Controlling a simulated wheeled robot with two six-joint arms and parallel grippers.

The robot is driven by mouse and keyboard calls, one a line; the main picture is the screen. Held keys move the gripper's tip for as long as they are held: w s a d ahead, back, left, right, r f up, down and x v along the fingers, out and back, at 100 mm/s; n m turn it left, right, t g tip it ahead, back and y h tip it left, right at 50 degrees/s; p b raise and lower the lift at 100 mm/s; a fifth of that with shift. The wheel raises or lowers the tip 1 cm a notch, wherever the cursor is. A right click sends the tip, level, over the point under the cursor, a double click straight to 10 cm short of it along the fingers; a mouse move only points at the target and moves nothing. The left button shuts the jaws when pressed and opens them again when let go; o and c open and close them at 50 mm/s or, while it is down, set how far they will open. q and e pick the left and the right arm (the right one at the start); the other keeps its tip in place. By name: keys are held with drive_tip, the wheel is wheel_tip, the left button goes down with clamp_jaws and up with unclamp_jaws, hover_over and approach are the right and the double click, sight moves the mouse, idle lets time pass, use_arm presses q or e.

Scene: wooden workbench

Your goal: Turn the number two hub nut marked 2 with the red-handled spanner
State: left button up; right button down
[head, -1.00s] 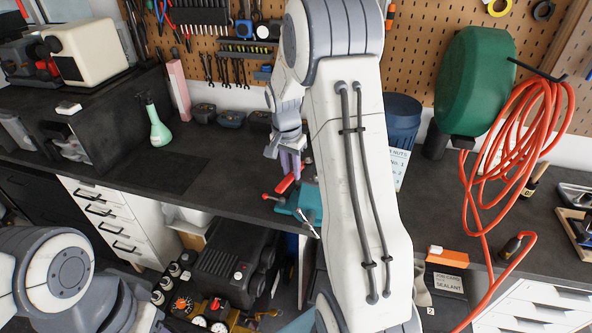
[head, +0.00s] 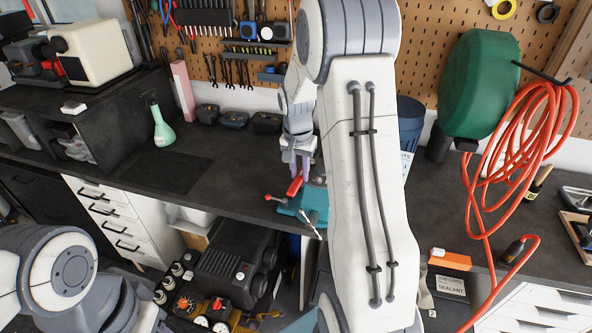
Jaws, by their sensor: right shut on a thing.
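My right gripper (head: 297,166) is shut on a red handle (head: 295,187), which looks like that of the red-handled spanner. It holds it just above a teal fixture (head: 314,201) near the front edge of the bench. The spanner's jaw end is too small or hidden to make out. My right arm's white forearm covers the middle of the view and part of the fixture. I cannot see a hub nut marked 2. My left arm shows at the lower left, but its gripper is out of the picture.
A thin bar with a red knob (head: 269,197) juts out beside the fixture. An orange hose (head: 500,165) and green reel (head: 478,85) hang at the right. The bench left of the fixture is clear.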

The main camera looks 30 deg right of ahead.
drive_tip(key=shift+d, duration=0.15)
drive_tip(key=shift+r, duration=0.15)
drive_tip(key=shift+r+p, duration=2.1)
drive_tip(key=shift+r, duration=0.4)
